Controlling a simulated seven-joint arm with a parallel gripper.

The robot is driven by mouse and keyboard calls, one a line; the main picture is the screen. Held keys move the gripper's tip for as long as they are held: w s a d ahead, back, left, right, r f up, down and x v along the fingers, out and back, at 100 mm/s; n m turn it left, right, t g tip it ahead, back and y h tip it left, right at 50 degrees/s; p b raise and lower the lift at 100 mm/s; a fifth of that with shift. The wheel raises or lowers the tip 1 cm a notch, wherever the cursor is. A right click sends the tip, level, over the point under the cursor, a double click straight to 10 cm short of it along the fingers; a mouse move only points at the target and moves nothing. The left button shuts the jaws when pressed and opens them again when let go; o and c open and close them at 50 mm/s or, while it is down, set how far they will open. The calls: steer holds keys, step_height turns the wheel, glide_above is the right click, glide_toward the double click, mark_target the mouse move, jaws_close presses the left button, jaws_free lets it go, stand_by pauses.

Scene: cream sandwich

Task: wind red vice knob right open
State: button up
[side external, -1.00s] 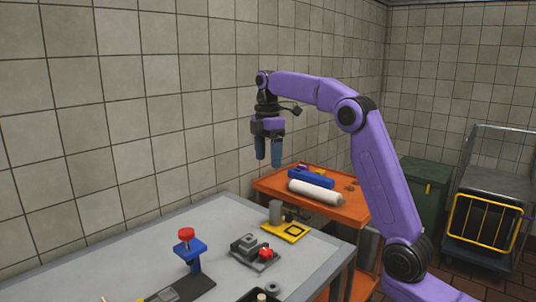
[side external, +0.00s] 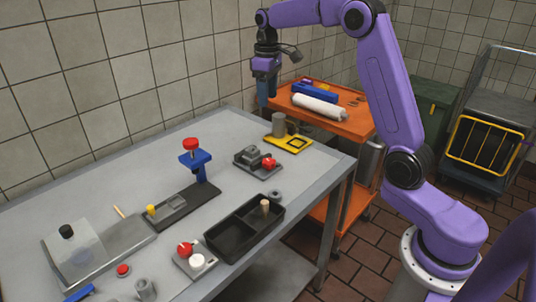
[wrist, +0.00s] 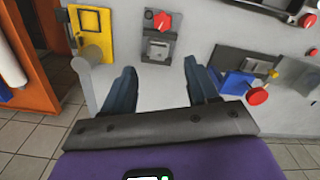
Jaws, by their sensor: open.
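The vice (side external: 248,158) is a small dark grey block on a flat plate on the table. Its red knob (side external: 269,163) faces the table's front edge. In the wrist view the vice (wrist: 158,47) lies beyond and between my fingertips, with the red knob (wrist: 161,20) at its far end. My gripper (side external: 267,92) hangs fingers down above the table's far end, clear of the vice. In the wrist view my gripper (wrist: 160,67) is open, with nothing between its blue fingers. How far the vice is open cannot be told.
A grey cylinder (side external: 278,124) and yellow plate (side external: 292,142) stand beside the vice. A blue stand (side external: 196,160) with another red knob rises to its left. A black tray (side external: 228,238) lies in front. An orange cart (side external: 352,122) adjoins the table.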

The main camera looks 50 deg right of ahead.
mark_target(268, 160)
steer(key=f+m, duration=0.2)
steer(key=f, duration=0.5)
steer(key=f+m, duration=0.1)
steer(key=f, duration=0.6)
steer(key=f+m, duration=0.2)
steer(key=f, duration=0.5)
steer(key=shift+s+a+f+m, duration=0.2)
steer(key=shift+s+f+m, duration=0.05)
steer(key=shift+f+m, duration=0.05)
steer(key=c, duration=0.8)
